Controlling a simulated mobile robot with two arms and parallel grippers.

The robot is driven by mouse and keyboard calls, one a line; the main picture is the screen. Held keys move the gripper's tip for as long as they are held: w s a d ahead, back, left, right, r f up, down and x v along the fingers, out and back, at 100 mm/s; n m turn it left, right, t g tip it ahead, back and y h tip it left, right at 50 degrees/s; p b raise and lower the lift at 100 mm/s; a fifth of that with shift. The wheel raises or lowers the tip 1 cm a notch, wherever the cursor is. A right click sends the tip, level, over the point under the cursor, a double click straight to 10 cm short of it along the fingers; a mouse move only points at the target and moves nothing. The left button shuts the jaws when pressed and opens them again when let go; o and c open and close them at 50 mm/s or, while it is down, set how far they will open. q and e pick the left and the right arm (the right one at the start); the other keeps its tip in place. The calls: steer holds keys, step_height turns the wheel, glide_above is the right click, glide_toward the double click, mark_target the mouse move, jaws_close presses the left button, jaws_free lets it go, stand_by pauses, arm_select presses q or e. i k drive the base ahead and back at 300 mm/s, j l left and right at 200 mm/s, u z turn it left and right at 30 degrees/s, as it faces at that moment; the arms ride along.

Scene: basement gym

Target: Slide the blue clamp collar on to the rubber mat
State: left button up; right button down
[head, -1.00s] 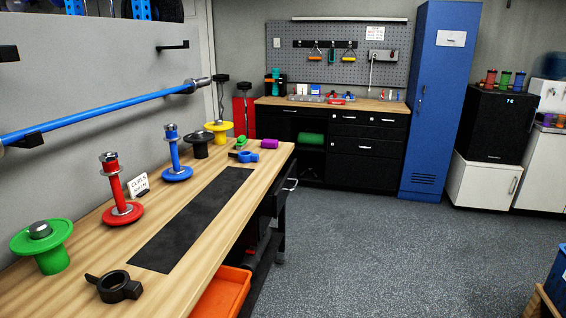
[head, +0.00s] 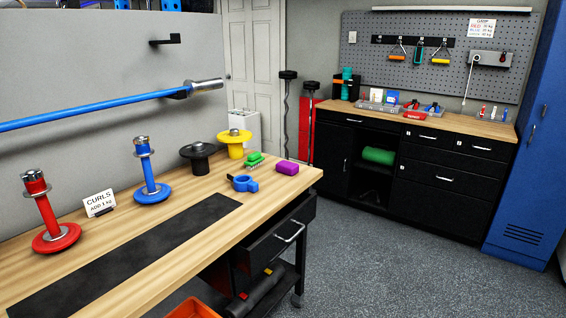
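The blue clamp collar (head: 243,183) lies on the wooden bench top, near its far end. Neither of my grippers shows in the head view.
A drawer (head: 285,240) juts from the bench. Grey floor is clear at right.

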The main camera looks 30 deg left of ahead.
mark_target(246, 184)
steer(key=i+l+u, duration=0.2)
steer(key=i, duration=1.2)
steer(key=i+j, duration=0.05)
steer(key=j, duration=0.05)
